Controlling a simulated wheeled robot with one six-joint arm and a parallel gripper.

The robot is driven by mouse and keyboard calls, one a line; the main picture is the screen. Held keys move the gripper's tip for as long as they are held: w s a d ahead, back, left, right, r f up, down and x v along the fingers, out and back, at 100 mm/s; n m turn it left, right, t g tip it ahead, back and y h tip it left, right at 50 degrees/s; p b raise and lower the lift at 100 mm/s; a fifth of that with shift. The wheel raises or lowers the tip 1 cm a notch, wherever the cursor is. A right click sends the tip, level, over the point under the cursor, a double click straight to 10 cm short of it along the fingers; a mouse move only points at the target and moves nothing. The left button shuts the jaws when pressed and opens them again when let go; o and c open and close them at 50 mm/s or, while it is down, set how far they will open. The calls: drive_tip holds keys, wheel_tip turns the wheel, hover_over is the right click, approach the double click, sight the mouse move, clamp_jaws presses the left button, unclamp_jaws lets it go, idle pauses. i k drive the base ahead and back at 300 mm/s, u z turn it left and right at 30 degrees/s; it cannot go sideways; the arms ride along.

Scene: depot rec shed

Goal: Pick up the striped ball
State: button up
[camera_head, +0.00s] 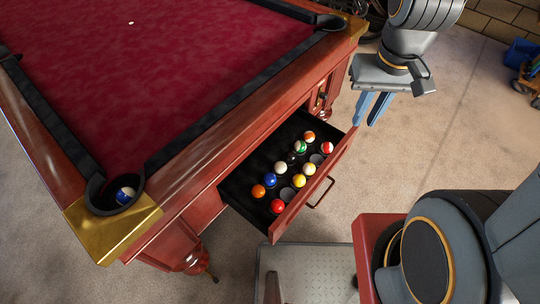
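A blue-and-white striped ball (125,195) sits in the brass-cornered pocket (105,210) of the pool table at the lower left. More balls lie in the open drawer; some look striped, such as an orange-and-white ball (309,137) and a red-and-white ball (327,147). My gripper (364,122) hangs with its blue fingers pointing down, to the right of the drawer and apart from every ball. The fingers stand apart with nothing seen between them.
The open black-lined drawer (232,194) juts from the red-felt pool table (200,60). A blue bin (520,53) stands at the far right. The concrete floor (440,120) right of the drawer is clear.

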sight(124, 195)
drive_tip(key=z, duration=1.4)
drive_tip(key=k, duration=1.9)
drive_tip(key=u, duration=1.55)
